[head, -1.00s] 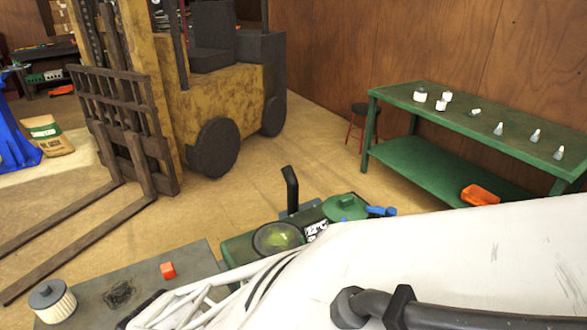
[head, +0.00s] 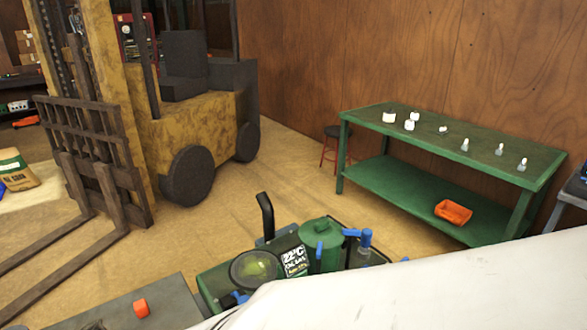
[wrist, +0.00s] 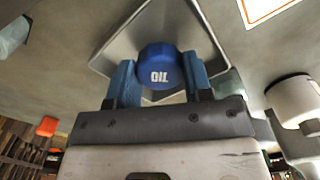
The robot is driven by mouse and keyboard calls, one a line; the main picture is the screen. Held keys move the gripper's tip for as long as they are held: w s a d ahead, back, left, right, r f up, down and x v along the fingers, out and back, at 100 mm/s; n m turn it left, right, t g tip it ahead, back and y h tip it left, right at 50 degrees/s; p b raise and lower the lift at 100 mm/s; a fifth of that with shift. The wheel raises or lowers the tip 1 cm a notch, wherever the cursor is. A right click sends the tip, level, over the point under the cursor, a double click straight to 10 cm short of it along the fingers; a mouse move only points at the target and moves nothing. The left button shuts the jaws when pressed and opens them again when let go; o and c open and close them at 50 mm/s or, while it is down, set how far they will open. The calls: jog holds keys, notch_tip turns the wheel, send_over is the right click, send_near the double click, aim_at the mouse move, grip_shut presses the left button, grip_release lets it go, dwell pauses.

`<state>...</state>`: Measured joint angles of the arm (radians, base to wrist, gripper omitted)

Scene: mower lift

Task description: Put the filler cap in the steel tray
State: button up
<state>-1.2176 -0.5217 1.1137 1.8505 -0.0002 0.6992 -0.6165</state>
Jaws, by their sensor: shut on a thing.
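The filler cap (wrist: 157,68) is a round blue cap with white lettering in the wrist view. My gripper (wrist: 158,76) is shut on it, with one blue finger on each side. The steel tray (wrist: 111,42) is a grey, raised-rim tray directly behind the cap in that view. The cap lies within the tray's outline, but I cannot tell whether it touches the tray floor. The near part of the tray is hidden by my gripper. The head view does not show the cap, the tray or my fingertips.
In the wrist view a white cylinder (wrist: 293,100) stands right of the tray, and a red block (wrist: 47,126) lies left. In the head view, green machinery (head: 320,245) stands near the grey bench (head: 115,315). A green workbench (head: 440,145) holds small bottles; a forklift (head: 205,120) stands left.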

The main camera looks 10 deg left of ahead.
jog(key=shift+f, duration=0.1)
jog(key=o, duration=0.9)
jog(key=shift+o, duration=0.2)
notch_tip(320, 180, up, 12)
dwell(1.0)
